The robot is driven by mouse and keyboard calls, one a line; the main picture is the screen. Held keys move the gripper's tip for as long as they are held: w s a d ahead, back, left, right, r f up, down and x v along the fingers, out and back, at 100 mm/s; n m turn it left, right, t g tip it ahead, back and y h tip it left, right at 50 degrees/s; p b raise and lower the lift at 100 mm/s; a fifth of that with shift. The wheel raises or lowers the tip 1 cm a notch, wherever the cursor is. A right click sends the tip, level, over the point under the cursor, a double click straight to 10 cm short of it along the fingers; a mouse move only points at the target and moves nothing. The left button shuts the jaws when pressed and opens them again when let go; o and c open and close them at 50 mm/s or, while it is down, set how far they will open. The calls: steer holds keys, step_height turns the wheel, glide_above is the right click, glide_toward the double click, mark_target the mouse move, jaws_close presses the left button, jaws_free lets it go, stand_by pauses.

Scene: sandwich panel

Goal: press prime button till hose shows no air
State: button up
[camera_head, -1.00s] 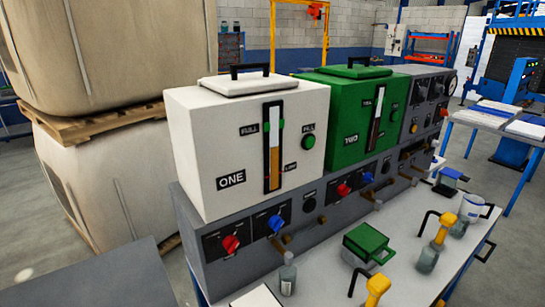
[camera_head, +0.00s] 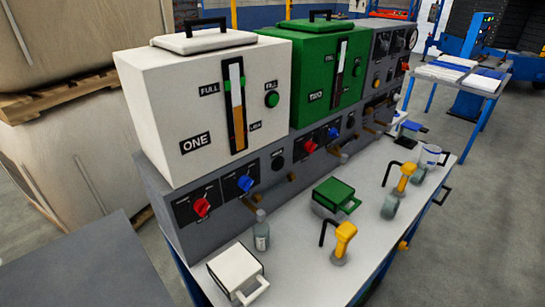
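A grey panel (camera_head: 165,191) runs along the back of a white bench under two tanks. Each tank section has a red knob, a blue knob and a round black button; I see one black button (camera_head: 278,160) under tank ONE and another (camera_head: 351,120) under tank TWO. Their labels are too small to read, so I cannot tell which is the prime button. Black curved tubes (camera_head: 324,231) beside yellow handles (camera_head: 345,238) stand on the bench; any air inside cannot be seen. My gripper is not in view.
The white tank ONE (camera_head: 160,120) and green tank TWO (camera_head: 305,75) have upright level gauges. Large wrapped bales (camera_head: 70,160) are at left.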

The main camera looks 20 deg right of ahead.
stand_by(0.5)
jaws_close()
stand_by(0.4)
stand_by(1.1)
